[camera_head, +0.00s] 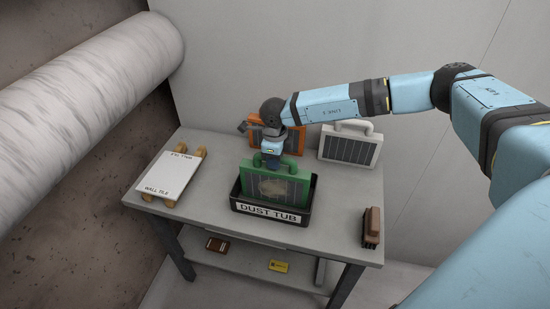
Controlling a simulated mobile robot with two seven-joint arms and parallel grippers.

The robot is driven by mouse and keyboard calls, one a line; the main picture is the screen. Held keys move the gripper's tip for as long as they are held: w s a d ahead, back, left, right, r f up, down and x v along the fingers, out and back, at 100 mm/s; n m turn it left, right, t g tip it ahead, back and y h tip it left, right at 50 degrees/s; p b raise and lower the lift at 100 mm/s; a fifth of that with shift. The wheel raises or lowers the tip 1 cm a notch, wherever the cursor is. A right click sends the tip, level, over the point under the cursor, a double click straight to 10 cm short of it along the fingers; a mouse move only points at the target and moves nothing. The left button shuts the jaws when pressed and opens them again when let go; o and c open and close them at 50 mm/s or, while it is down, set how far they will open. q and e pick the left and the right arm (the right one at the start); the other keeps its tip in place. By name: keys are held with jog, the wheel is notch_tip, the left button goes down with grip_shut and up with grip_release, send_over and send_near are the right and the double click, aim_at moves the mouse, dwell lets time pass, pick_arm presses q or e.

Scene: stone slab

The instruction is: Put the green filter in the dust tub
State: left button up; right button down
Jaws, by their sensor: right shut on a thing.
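The green filter (283,189) is a framed panel with a handle on top and a dusty grey-brown face. It stands upright within the black dust tub (311,201), its lower part hidden behind the tub's labelled front wall. I cannot tell if it touches the tub's floor. My right gripper (269,163) comes down from above and is shut on the green filter at its top handle. The gripper's fingers are small and partly hidden. My left gripper is not in view.
An orange filter (262,133) stands behind the tub, partly hidden by my arm. A white filter (350,149) stands at the back right. A brush (371,228) is at the right edge of the table (335,237). A wall tile sign (171,172) lies at left.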

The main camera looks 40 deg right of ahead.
jog(key=shift+f, duration=0.1)
jog(key=c, duration=0.9)
grip_release()
